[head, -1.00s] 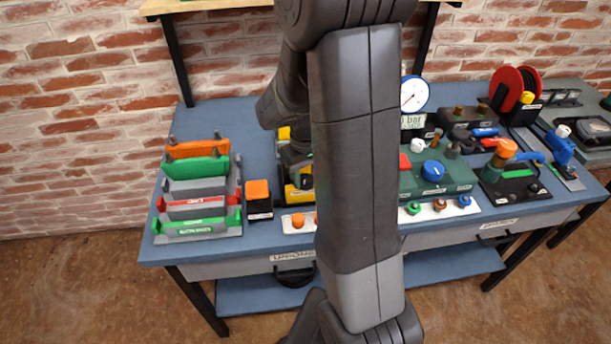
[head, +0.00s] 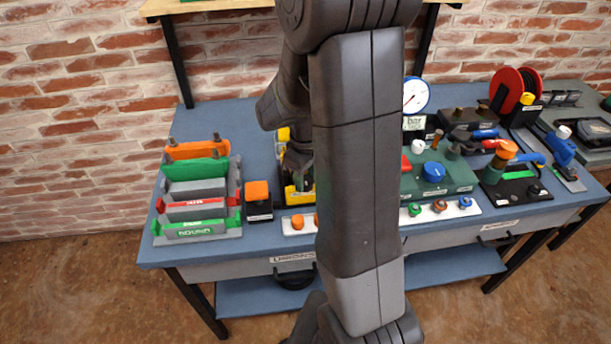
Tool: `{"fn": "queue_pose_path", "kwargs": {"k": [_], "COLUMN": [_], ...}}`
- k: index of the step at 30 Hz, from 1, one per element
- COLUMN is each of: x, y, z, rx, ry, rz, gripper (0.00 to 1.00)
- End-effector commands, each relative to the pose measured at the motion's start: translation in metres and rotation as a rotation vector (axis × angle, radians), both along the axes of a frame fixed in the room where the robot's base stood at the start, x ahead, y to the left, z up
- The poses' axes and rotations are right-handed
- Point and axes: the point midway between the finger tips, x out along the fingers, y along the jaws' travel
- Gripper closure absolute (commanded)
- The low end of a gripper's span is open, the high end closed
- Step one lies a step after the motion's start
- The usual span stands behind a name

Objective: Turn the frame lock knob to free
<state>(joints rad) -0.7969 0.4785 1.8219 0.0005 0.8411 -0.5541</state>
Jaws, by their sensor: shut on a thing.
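A yellow and black device (head: 292,196) stands on the blue bench, left of my arm and mostly hidden behind it. My gripper (head: 299,172) reaches down at this device and is shut on a part there, at the place of the frame lock knob. The fingertips and the knob are too dark and covered to make out. I cannot tell the knob's angle or any lock marking.
Left on the bench (head: 210,112) are a rack of coloured bars (head: 197,188) and an orange-topped block (head: 258,200). Right of my arm are a green box with a blue knob (head: 433,172), a gauge (head: 415,95) and a red reel (head: 508,88). A button strip (head: 470,208) lies in front.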

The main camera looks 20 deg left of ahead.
Motion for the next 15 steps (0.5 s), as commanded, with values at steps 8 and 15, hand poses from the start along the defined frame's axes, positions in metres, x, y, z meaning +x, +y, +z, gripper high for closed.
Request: {"fn": "queue_pose_path", "kwargs": {"k": [8, 15], "x": [0.0006, 0.0003], "y": [0.0006, 0.0002], "z": [0.001, 0.0005], "rx": [0.002, 0.001], "ry": [-0.002, -0.001], "rz": [0.001, 0.0], "gripper": [0.49, 0.41]}}
